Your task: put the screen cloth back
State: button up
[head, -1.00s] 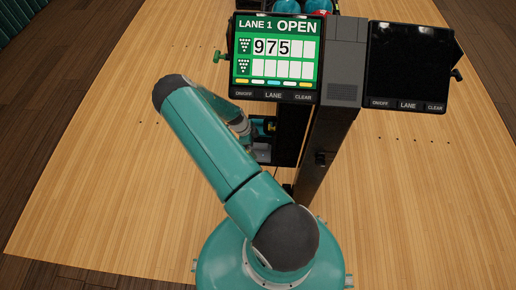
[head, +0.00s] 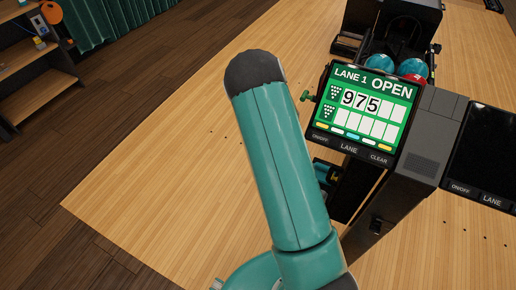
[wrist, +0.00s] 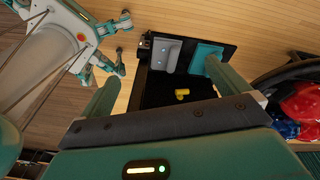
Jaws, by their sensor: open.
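No item is surely recognisable as the screen cloth. In the wrist view a black shelf (wrist: 157,92) holds a grey upright piece (wrist: 166,56) and a small yellow object (wrist: 182,94). A flat teal patch (wrist: 203,54) at its far right may be a folded cloth; the right fingertip overlaps it in view. My gripper (wrist: 160,72) is open, its fingers spread to either side of the shelf, nothing seen between them. In the head view my arm hides the gripper. The lit score screen (head: 363,110) reads "LANE 1 OPEN".
A dark second screen (head: 484,155) stands right of the lit one, on a dark post. Blue balls (head: 380,66) and a red ball (head: 413,79) sit in the ball return behind. A shelf unit (head: 35,70) stands far left. The wooden floor left of my arm is clear.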

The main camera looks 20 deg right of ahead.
jog(key=s+a+r+n+t+y, duration=0.15)
jog(key=a+r+n, duration=0.5)
jog(key=r, duration=0.65)
jog(key=s+a+r+n+t+y, duration=0.15)
jog(key=a+r+n, duration=0.35)
jog(key=a+r, duration=0.5)
jog(key=s+a+r+n+t+h, duration=0.1)
jog(key=s+a+r+n+t, duration=0.1)
jog(key=s+r+n, duration=0.4)
jog(key=s+a+r+n+t, duration=0.2)
jog(key=s+a+r+n, duration=0.2)
jog(key=s+r, duration=0.5)
jog(key=shift+s+a+r+n+h, duration=0.35)
jog(key=shift+s+n, duration=0.25)
jog(key=shift+n, duration=0.65)
jog(key=shift+d, duration=0.2)
